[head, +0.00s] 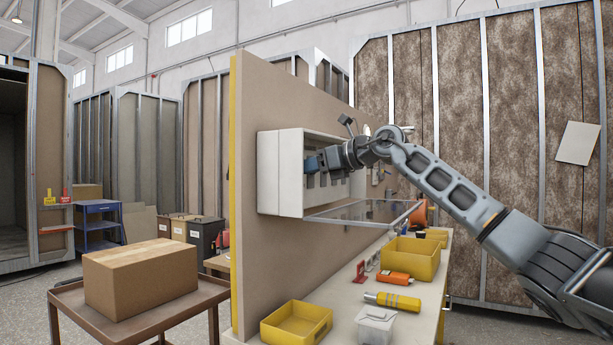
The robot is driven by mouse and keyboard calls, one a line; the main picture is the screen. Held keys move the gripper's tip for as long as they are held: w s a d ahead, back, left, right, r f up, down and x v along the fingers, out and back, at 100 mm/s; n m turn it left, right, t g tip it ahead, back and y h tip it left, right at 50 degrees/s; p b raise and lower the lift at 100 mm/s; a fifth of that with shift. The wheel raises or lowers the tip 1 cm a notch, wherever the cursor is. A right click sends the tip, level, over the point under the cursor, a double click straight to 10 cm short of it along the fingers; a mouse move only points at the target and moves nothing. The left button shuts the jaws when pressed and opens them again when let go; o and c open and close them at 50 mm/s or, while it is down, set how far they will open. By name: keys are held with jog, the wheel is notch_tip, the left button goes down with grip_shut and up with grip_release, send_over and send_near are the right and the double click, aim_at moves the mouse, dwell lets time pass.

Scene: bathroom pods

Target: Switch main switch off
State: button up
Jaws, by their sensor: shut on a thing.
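A white electrical box (281,185) is mounted on the tan board, and its clear cover (365,213) hangs open at the bottom. My arm reaches in from the right. My gripper (313,165) is inside the box's opening, at the left end of a row of dark switches (327,180). Its jaws are shut on the main switch, which the fingers and wrist mostly hide. I cannot make out the switch's lever position.
Below the box, a bench (342,312) holds yellow bins (297,322), a yellow flashlight-like tool (392,300), an orange item (395,278) and a clear tub (375,327). A cardboard box (154,277) sits on a brown cart at left. The open cover lies just under my wrist.

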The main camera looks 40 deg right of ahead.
jog(key=t+b, duration=0.1)
jog(key=f+t+b, duration=0.1)
jog(key=b, duration=0.1)
jog(key=shift+s+f+t+y, duration=0.2)
jog(key=shift+t+y, duration=0.1)
jog(key=shift+y, duration=0.1)
jog(key=shift+t+b, duration=0.3)
jog(key=shift+b, duration=0.25)
jog(key=shift+d+r, duration=0.1)
jog(key=o, duration=1)
jog(key=shift+c, duration=0.2)
jog(key=shift+f+b+v, duration=0.2)
jog(key=shift+b+v, duration=0.1)
jog(key=shift+v, duration=3.55)
